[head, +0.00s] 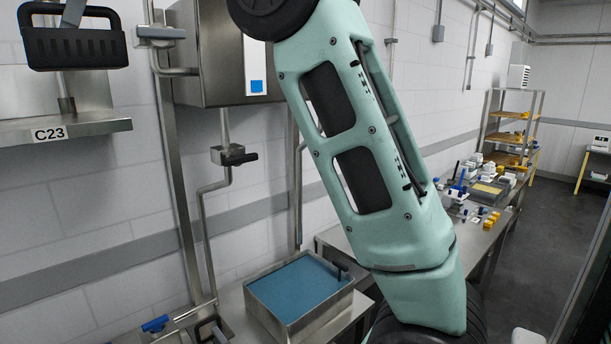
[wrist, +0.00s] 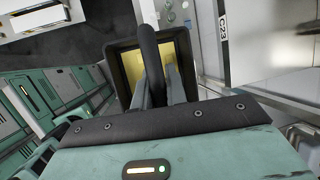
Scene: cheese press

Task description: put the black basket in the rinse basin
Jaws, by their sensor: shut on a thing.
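The black basket (head: 75,48) hangs at the upper left of the head view, its ribbed side facing me and its handle raised. In the wrist view the basket (wrist: 118,68) has a yellow inside, and its dark handle runs up between the fingers. My gripper (wrist: 160,88) is shut on this handle; grey fingertips (head: 73,12) also show at the top of the head view. The rinse basin (head: 265,310), a square steel tub filled with blue liquid, stands low in the middle of the head view. The basket is well above and left of it.
A steel shelf labelled C23 (head: 110,126) is on the wall below the basket. A steel wall cabinet (head: 205,50), pipes (head: 205,235) and a blue-handled valve (head: 156,323) are near the basin. A small black handle (head: 340,268) rises at the basin's right side. My arm crosses the centre.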

